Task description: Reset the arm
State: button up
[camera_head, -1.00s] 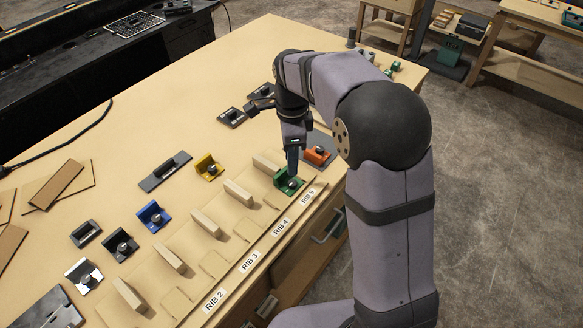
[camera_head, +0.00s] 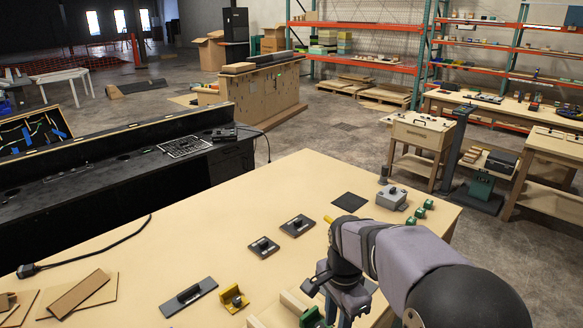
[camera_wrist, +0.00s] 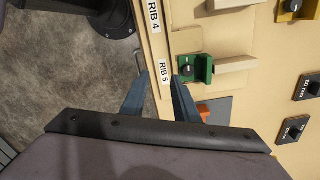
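My gripper (camera_wrist: 160,85) is open in the wrist view, with two blue-grey fingers apart and nothing between them. It is over the table edge by the RIB 5 label (camera_wrist: 165,72). A green block with a black knob (camera_wrist: 198,69) sits on the table just beyond the right finger, not between the fingers. The green block shows partly in the head view (camera_head: 312,318), at the bottom edge. My gripper there is low and partly cut off, so the fingertips are unclear. An orange block (camera_wrist: 203,110) is partly hidden behind the right finger.
A yellow block (camera_head: 233,298), a dark grey bar (camera_head: 188,296) and two black knob plates stand on the table. A grey box (camera_head: 391,197) and several green pieces are at the far corner. Open tabletop lies left of the arm.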

jog(key=s+d+f+n, duration=0.2)
jog(key=s+n, duration=0.4)
jog(key=s, duration=0.2)
jog(key=s+d+f+n, duration=0.2)
jog(key=s+f+n, duration=0.1)
jog(key=s+n, duration=0.3)
jog(key=shift+s+d+n, duration=0.3)
jog(key=shift+s+n, duration=0.1)
jog(key=shift+s, duration=0.6)
